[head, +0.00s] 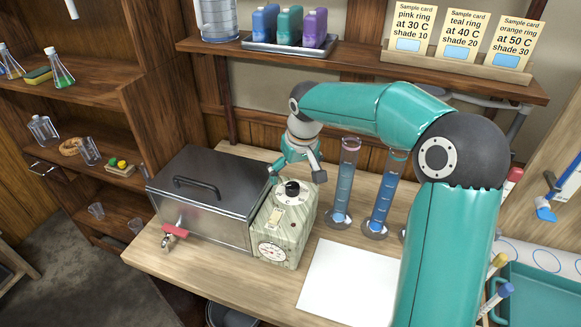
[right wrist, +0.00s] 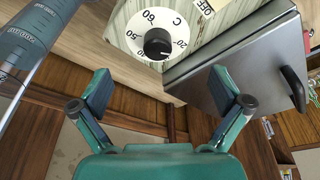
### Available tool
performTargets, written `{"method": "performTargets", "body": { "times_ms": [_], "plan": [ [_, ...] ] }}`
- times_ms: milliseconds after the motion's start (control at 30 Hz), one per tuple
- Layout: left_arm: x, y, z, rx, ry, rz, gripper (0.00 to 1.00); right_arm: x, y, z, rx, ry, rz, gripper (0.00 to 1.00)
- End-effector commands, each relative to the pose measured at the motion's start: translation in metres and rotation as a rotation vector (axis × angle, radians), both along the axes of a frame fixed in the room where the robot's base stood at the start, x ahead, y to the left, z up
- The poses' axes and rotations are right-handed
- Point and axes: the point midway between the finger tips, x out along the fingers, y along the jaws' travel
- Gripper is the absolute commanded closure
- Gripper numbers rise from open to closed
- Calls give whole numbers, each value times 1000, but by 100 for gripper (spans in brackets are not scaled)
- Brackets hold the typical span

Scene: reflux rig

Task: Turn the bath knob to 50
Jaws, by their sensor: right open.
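The bath knob (head: 292,187) is a black knob on a white dial on top of the pale green striped control box (head: 272,225), at the right end of the metal bath. In the right wrist view the knob (right wrist: 157,44) sits in its numbered dial, with a small white mark toward its lower right; I cannot read its exact setting. My right gripper (head: 294,172) is just above and behind the knob. Its fingers (right wrist: 160,92) are spread wide and empty, apart from the knob. My left gripper is not in view.
The lidded metal bath (head: 200,225) with a red-handled tap is left of the box. Two tall blue-filled cylinders (head: 343,190) (head: 385,195) stand close on the right. A white sheet (head: 345,285) lies in front. Sample cards (head: 461,36) stand on the shelf above my right arm.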

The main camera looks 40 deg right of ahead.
Motion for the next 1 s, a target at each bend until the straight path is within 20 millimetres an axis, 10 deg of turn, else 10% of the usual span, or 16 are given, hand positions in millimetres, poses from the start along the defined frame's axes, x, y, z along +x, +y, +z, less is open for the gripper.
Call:
{"method": "performTargets", "body": {
  "times_ms": [500,1000],
  "plan": [
    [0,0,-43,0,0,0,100,12,-8,-66,1,3,-8,0],
    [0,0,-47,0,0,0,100,14,-10,-73,1,1,-9,10]
  ]
}}
